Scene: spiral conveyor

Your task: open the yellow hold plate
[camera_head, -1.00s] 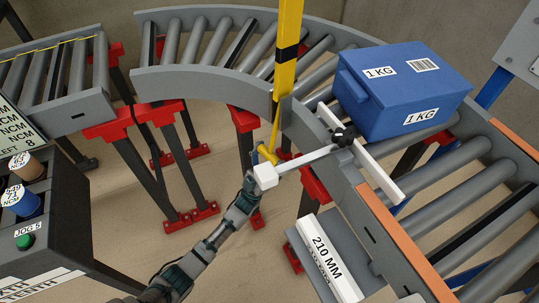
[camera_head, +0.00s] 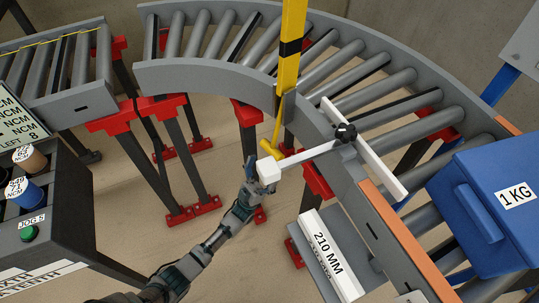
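The yellow hold plate (camera_head: 291,45) is a tall upright yellow bar with a black band, standing at the inner edge of the curved conveyor. A thin yellow lever (camera_head: 277,125) runs down from its foot and ends in a yellow cross-grip beside a white block (camera_head: 268,170). My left gripper (camera_head: 251,172) comes up from below, close to the white block and the yellow cross-grip. Whether it touches either, and how far its fingers are apart, is unclear. My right gripper is not in view.
A blue 1 KG box (camera_head: 488,200) sits on the rollers at the right. A white bar (camera_head: 365,150) with a black knob (camera_head: 346,132) crosses the conveyor's inner rail. A white 210 MM block (camera_head: 330,255) lies below. A control box (camera_head: 75,210) stands at left.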

